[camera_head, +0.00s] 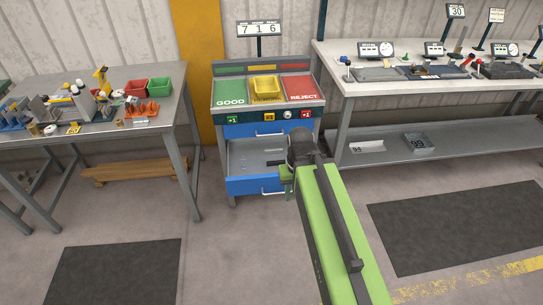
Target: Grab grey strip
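My arm reaches forward from the bottom of the view to the cabinet (219,165). My gripper (287,180) is at its far end, beside the right side of the open blue drawer (255,185). The dark wrist and green arm cover much of it, so its fingers are not clear. The drawer has a grey inside. A thin grey mark (275,163) shows in the drawer near my wrist; it may be the grey strip, but it is too small to tell. No other strip stands out clearly.
The cabinet top has a green GOOD area (231,92), a yellow tray (265,97) and a red REJECT area (304,89). A cluttered table (172,108) stands left. A long bench (350,88) with a lower shelf (460,141) stands right. Dark mats lie on the floor.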

